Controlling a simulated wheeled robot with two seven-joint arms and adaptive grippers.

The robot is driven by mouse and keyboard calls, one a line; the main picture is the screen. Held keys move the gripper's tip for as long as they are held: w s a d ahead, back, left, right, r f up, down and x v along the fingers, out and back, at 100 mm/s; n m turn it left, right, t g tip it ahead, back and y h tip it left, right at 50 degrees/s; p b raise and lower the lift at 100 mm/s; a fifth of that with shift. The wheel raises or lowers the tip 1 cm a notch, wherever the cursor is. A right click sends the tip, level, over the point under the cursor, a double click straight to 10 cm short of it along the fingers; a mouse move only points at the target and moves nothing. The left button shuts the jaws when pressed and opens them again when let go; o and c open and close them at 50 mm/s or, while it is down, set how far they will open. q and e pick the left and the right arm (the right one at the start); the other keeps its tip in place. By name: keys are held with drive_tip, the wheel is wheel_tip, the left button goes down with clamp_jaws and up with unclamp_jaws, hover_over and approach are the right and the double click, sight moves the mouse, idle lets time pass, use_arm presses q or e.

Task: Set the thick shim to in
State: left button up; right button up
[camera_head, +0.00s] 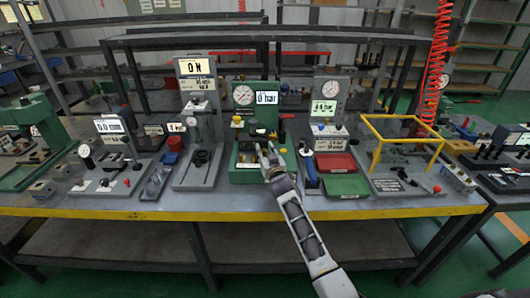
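My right gripper (268,154) is over the front part of the green test station (247,174) in the middle of the bench. Its arm reaches up from the lower right. Its fingers are small and dark here, and I cannot tell whether they are open or shut, or whether they touch anything. The station carries a round gauge (244,95) and a display reading 0 bar (266,98). I cannot make out the thick shim; the gripper hides part of the station. My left gripper is not in view.
The grey workbench has a yellow front edge (230,215). Left of the station stands a grey gauge stand (198,178). To the right are a red tray (335,162), a green tray (346,186) and a yellow open frame (405,118). A red coiled hose (436,60) hangs behind.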

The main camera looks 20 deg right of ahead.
drive_tip(key=s, duration=1.2)
drive_tip(key=shift+a, duration=0.15)
idle(0.6)
drive_tip(key=shift+s+f, duration=0.1)
idle(0.5)
